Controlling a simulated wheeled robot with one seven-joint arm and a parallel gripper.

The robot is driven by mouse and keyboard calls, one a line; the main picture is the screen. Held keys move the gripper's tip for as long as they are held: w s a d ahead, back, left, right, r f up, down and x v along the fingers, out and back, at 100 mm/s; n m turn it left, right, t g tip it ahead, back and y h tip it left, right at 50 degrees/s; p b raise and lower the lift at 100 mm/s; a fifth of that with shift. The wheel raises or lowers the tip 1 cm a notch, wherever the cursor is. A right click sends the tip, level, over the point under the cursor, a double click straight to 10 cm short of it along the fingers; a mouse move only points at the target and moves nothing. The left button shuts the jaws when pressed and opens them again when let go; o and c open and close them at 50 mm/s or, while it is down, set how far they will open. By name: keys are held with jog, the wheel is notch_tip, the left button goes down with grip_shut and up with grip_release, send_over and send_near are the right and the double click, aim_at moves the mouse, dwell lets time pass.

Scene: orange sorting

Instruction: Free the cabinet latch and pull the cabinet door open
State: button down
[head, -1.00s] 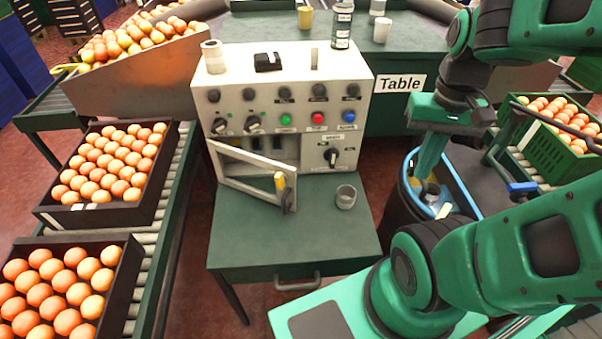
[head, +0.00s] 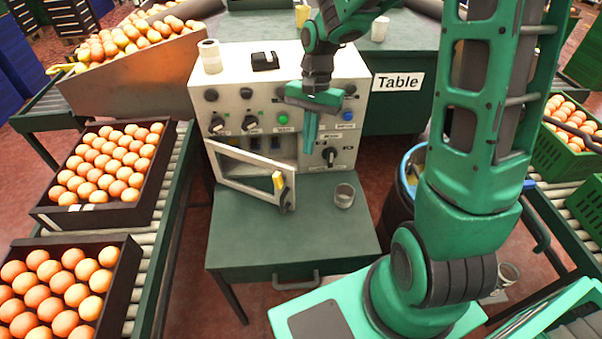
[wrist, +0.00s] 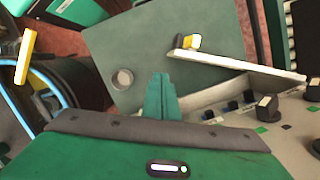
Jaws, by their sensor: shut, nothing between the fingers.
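The cabinet door (head: 238,172), a white frame with a clear middle, stands swung out from the lower left of the control cabinet (head: 228,105). Its yellow-tipped latch handle (head: 278,182) is at its free right end. In the wrist view the door (wrist: 240,66) is seen edge-on, with the latch handle (wrist: 192,42) on its outer side. My gripper (head: 310,150) points down in front of the cabinet's right half, right of the door and apart from it. Its fingers (wrist: 161,98) are together and empty. Part of the cabinet's buttons is hidden behind it.
A grey cup (head: 344,195) stands on the green table (head: 300,240) right of the door. Crates of oranges (head: 75,205) line the left conveyor. A blue-rimmed bin (head: 404,180) stands at the right, partly behind my arm. The tabletop's front is clear.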

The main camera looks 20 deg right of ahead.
jog(key=w+a+x, duration=0.1)
jog(key=x, duration=1)
jog(key=shift+a, duration=0.3)
